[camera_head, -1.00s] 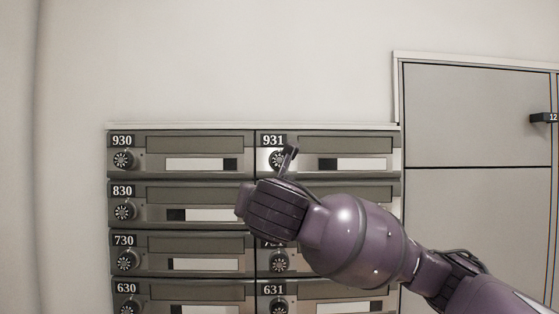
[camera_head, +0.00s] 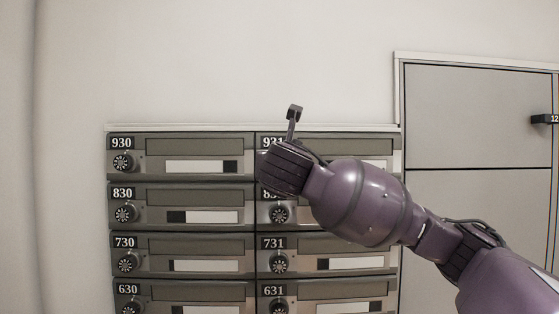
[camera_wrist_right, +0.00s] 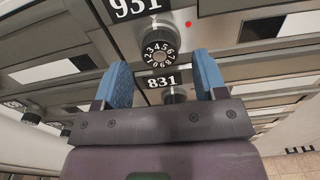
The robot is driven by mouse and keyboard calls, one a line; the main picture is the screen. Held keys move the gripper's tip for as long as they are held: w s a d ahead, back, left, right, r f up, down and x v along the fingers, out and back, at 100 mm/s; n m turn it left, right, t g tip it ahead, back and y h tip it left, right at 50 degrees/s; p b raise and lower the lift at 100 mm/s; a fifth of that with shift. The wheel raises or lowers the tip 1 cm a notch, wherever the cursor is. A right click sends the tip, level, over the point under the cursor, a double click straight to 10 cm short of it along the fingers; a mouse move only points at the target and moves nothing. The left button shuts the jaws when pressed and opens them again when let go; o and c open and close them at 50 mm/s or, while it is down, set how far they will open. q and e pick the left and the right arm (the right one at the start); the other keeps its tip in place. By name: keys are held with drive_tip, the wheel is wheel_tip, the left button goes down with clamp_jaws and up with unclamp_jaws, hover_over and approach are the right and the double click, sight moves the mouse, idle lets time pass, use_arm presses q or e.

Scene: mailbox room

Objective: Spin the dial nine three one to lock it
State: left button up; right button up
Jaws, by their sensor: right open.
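The 931 mailbox (camera_head: 345,146) is in the top row, right column, in the head view. Its dial is hidden there behind my right wrist. In the right wrist view the round black 931 dial (camera_wrist_right: 160,51) with white numerals shows just beyond and between my blue fingertips. My right gripper (camera_wrist_right: 163,68) is open and empty, with its two fingers spread to either side below the dial. I see no contact with the dial. My left gripper is not in view.
Other dialled mailboxes stand close by: 930 (camera_head: 195,146), 830 (camera_head: 190,198) and 731 (camera_head: 340,243). The 831 dial (camera_wrist_right: 174,95) lies just below in the right wrist view. Larger grey doors (camera_head: 475,115) are at the right. The wall above is bare.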

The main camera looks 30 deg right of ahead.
drive_tip(key=shift+x, duration=1.05)
drive_tip(key=c, duration=0.9)
